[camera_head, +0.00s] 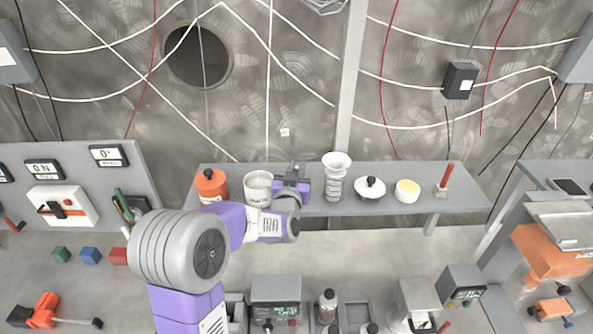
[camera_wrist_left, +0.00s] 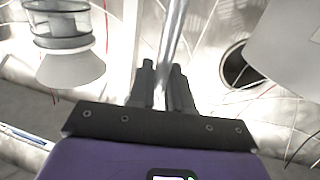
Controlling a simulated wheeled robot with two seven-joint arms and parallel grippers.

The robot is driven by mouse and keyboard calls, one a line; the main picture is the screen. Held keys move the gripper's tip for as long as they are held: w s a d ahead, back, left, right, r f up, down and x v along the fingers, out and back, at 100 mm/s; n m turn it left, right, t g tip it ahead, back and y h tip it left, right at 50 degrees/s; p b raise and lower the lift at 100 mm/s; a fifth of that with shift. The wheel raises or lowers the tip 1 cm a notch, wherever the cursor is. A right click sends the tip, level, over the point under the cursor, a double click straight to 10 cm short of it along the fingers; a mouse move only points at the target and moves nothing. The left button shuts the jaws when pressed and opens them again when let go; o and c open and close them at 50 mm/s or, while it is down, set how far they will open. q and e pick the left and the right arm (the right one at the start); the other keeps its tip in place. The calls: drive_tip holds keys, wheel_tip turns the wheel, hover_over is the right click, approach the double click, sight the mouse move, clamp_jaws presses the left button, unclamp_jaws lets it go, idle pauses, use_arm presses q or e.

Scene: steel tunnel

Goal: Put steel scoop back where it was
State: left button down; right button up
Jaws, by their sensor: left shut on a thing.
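My left gripper (camera_head: 293,183) is over the grey shelf, between a white labelled beaker and a clear vessel with a white funnel top. In the left wrist view its two dark fingers (camera_wrist_left: 163,88) are closed on a thin shiny steel rod (camera_wrist_left: 174,35), which looks like the handle of the steel scoop. The rod runs up out of the wrist picture, so the scoop's bowl is hidden. In the head view I cannot make out the scoop behind my gripper. My right gripper is in neither view.
The shelf (camera_head: 465,192) also holds an orange jar (camera_head: 210,186), the white beaker (camera_head: 257,188), the funnel-topped vessel (camera_head: 334,180), a lidded white dish (camera_head: 370,189), a yellow-filled cup (camera_head: 407,191) and a red-handled tool (camera_head: 445,178). The beaker and vessel stand close on either side of my gripper.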

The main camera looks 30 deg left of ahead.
use_arm(q)
drive_tip(key=c, duration=1)
unclamp_jaws()
drive_tip(key=shift+c, duration=0.2)
drive_tip(key=shift+r+p, duration=0.25)
drive_tip(key=shift+p, duration=0.15)
drive_tip(key=b+v, duration=0.1)
drive_tip(key=v, duration=1.1)
